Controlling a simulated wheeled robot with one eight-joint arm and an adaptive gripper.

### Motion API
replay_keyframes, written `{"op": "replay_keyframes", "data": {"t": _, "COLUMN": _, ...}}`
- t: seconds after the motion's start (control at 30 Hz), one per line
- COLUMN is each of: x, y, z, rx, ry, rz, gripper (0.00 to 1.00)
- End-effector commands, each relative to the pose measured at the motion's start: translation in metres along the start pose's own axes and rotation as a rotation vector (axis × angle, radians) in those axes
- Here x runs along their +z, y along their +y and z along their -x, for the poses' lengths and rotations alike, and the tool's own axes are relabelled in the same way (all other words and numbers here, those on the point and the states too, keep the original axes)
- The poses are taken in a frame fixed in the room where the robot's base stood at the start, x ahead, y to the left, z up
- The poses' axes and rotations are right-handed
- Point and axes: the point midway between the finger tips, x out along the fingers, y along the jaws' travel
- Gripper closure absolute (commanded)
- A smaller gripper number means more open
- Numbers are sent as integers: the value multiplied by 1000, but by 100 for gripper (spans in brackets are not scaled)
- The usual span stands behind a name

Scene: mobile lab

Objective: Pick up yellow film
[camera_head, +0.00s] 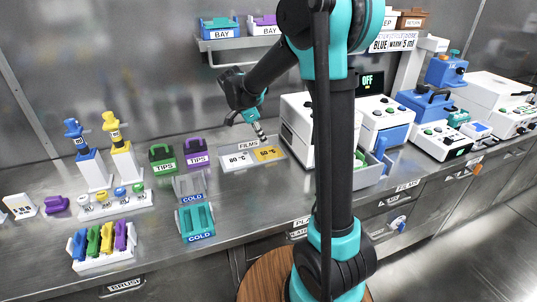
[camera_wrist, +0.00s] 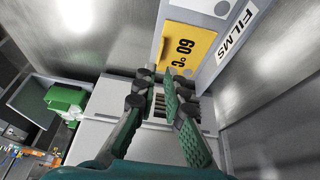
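The yellow film (camera_head: 268,154), marked 60 °C, lies flat in the right part of the grey films tray (camera_head: 250,169), beside a white film (camera_head: 237,160) marked 80 °C. In the wrist view the yellow film (camera_wrist: 188,48) shows ahead of the fingertips. My gripper (camera_head: 262,138) is close to the far edge of the yellow film in the head view. In the wrist view its fingers (camera_wrist: 158,78) stand apart with nothing between them. Whether a fingertip touches the film cannot be told.
A white machine (camera_head: 298,113) stands just right of the tray. Purple (camera_head: 197,155) and green (camera_head: 163,161) tips boxes stand to its left. Teal (camera_head: 197,222) and grey (camera_head: 190,186) cold racks sit nearer the front. A steel wall rises behind the bench.

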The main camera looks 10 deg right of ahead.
Motion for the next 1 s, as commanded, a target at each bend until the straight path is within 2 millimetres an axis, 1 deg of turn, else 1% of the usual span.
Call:
{"op": "replay_keyframes", "data": {"t": 0.03, "x": 0, "y": 0, "z": -9, "rx": 1, "ry": 0, "rz": -2, "gripper": 90}}
{"op": "replay_keyframes", "data": {"t": 0.1, "x": 0, "y": 0, "z": -19, "rx": 0, "ry": 0, "rz": -2, "gripper": 90}}
{"op": "replay_keyframes", "data": {"t": 0.2, "x": 0, "y": 0, "z": -27, "rx": 0, "ry": 0, "rz": -1, "gripper": 90}}
{"op": "replay_keyframes", "data": {"t": 0.37, "x": 0, "y": 0, "z": -36, "rx": 0, "ry": 0, "rz": 0, "gripper": 90}}
{"op": "replay_keyframes", "data": {"t": 0.6, "x": -1, "y": 0, "z": -69, "rx": -1, "ry": 0, "rz": -1, "gripper": 90}}
{"op": "replay_keyframes", "data": {"t": 0.7, "x": -1, "y": 0, "z": -79, "rx": -1, "ry": 0, "rz": 0, "gripper": 90}}
{"op": "replay_keyframes", "data": {"t": 0.8, "x": -1, "y": 0, "z": -83, "rx": -1, "ry": 0, "rz": 0, "gripper": 90}}
{"op": "replay_keyframes", "data": {"t": 1.0, "x": -1, "y": 0, "z": -83, "rx": -1, "ry": 0, "rz": 0, "gripper": 90}}
